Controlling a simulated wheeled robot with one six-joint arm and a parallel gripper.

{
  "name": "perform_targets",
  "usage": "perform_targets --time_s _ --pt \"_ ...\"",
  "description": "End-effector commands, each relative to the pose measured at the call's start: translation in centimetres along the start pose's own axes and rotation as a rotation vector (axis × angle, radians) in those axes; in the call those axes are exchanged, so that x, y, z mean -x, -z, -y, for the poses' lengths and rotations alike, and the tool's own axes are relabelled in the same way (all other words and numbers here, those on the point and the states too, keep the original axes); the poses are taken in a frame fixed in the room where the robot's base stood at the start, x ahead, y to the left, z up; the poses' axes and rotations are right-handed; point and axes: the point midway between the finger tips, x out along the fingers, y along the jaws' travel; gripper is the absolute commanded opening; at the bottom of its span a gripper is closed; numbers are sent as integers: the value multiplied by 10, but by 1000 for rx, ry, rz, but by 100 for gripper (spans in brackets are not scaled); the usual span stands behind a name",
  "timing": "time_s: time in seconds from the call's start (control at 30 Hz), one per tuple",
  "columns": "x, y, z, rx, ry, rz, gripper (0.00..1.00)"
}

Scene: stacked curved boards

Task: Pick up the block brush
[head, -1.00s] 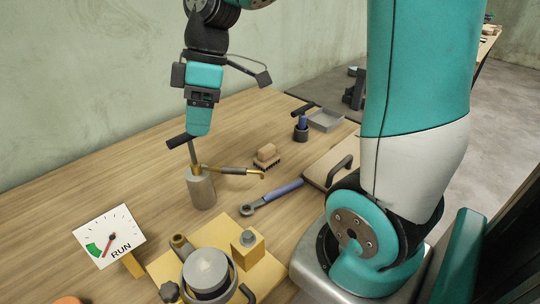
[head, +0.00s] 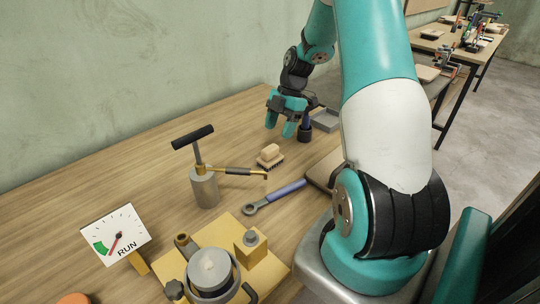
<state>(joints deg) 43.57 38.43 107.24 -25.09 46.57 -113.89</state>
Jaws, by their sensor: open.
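The block brush (head: 270,156) lies on the wooden table, bristles down, with a pale wooden body and dark bristles. It sits behind the blue-handled wrench and to the right of the grey hand pump. My gripper (head: 280,130) is above and behind the brush, its teal fingers pointing down and apart. The fingers hold nothing that I can see and do not touch the brush.
The hand pump (head: 204,187) with its black T-handle and side nozzle stands left of the brush. The wrench (head: 275,196) lies in front. A dark cylinder (head: 305,130) and a grey tray (head: 326,120) are at the right back. A yellow fixture (head: 200,252) and RUN gauge (head: 115,235) are nearer.

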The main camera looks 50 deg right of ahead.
Motion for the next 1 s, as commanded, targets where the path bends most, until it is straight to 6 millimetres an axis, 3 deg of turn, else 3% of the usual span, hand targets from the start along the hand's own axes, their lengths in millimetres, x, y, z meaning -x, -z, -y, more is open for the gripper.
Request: perform_targets --time_s 0.33,0.6,0.87,1.0 --pt "-32 4 -1 -1 2 -2 57" --pt "-70 6 -3 -2 1 -1 57" --pt "-75 6 -3 -2 -1 1 57" --pt "-75 6 -3 -2 -1 1 30"
